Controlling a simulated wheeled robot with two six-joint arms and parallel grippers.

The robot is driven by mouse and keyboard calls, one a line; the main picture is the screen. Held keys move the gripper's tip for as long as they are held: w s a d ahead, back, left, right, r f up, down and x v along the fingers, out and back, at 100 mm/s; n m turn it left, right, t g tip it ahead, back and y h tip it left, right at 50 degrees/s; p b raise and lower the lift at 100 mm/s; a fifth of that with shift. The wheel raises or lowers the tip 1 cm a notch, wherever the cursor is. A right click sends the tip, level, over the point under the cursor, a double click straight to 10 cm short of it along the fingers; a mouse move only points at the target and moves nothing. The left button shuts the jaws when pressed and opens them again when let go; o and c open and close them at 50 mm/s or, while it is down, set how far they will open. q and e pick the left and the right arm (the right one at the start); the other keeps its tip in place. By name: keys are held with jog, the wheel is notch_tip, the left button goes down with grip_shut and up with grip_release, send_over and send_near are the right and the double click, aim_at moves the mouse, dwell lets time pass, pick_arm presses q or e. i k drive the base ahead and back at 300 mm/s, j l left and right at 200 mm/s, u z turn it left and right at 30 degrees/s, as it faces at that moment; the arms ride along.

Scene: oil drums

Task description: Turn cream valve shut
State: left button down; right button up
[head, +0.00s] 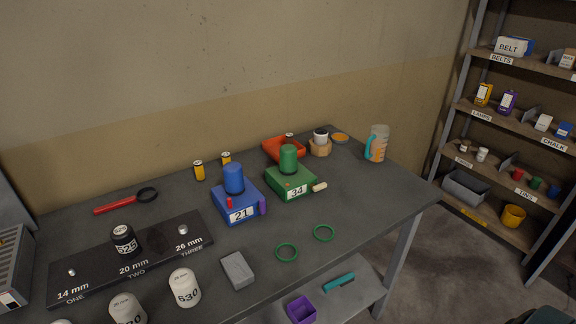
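A cream valve handle (319,187) sticks out from the front right side of a green box (291,183) labelled 34. The box stands on the dark grey workbench and carries a green cylinder (288,159) on top. The handle looks roughly level and points to the right; whether it is open or shut is too small to tell. To its left stands a blue box (237,203) labelled 21, with a blue cylinder on top and red and purple handles at its front. Neither of my grippers is in view.
Two green rings (287,252) lie in front of the boxes, near a grey block (237,270). An orange tray (284,149) stands behind the green box, and a striped mug (377,143) is at the back right. The bench right of the cream handle is clear.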

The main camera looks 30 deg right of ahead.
aim_at(315, 188)
jog(key=i+l, duration=0.1)
jog(key=l, duration=0.75)
jog(key=i+l+u, duration=0.1)
jog(key=l, duration=0.8)
jog(key=i+l, duration=0.1)
jog(key=l, duration=0.8)
jog(key=i+j+u, duration=0.05)
